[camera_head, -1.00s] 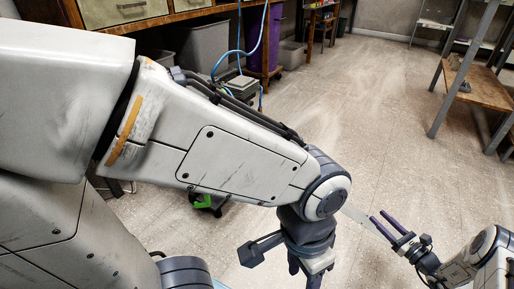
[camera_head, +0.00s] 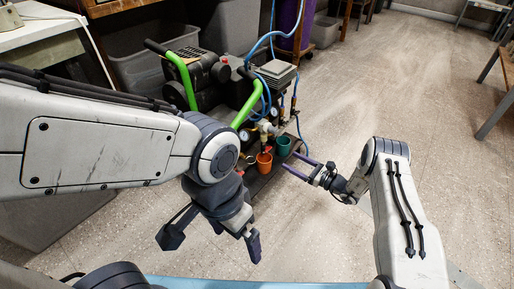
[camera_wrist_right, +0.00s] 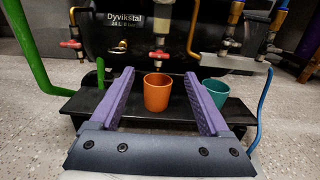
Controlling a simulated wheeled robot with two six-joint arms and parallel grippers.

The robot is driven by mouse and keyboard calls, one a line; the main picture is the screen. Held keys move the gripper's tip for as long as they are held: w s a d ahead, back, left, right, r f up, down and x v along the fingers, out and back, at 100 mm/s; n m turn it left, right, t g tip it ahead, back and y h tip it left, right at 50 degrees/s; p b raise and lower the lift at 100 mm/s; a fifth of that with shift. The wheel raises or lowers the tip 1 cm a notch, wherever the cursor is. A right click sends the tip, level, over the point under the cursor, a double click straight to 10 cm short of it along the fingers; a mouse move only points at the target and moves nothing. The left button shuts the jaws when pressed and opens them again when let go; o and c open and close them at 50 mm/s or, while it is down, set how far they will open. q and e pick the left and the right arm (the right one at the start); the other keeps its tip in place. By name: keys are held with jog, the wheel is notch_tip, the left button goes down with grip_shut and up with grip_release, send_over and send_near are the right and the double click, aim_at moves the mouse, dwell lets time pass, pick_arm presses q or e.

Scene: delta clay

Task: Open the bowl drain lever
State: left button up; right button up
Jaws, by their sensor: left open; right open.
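The compressor (camera_head: 225,85) stands left of centre in the head view; its dark tank shows in the right wrist view (camera_wrist_right: 200,52). A red lever (camera_wrist_right: 158,54) sits below a vertical fitting, above an orange cup (camera_wrist_right: 156,92); I take it as the bowl drain lever. Another red lever (camera_wrist_right: 70,44) is farther left. My right gripper (camera_head: 288,160) is open and empty, pointing at the compressor; in the wrist view its purple fingers (camera_wrist_right: 158,77) frame the orange cup, apart from the lever. My left gripper (camera_head: 234,238) is open, pointing down, with nothing visible in it.
A teal cup (camera_wrist_right: 215,93) stands right of the orange one on a dark shelf (camera_wrist_right: 75,104). A green handle (camera_wrist_right: 27,50) rises at left and a blue hose (camera_wrist_right: 262,105) hangs at right. Grey bins (camera_head: 135,60) stand behind. The floor (camera_head: 400,95) at right is open.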

aim_at(270, 149)
jog(key=b+x, duration=0.5)
jog(key=x, duration=0.5)
grip_shut()
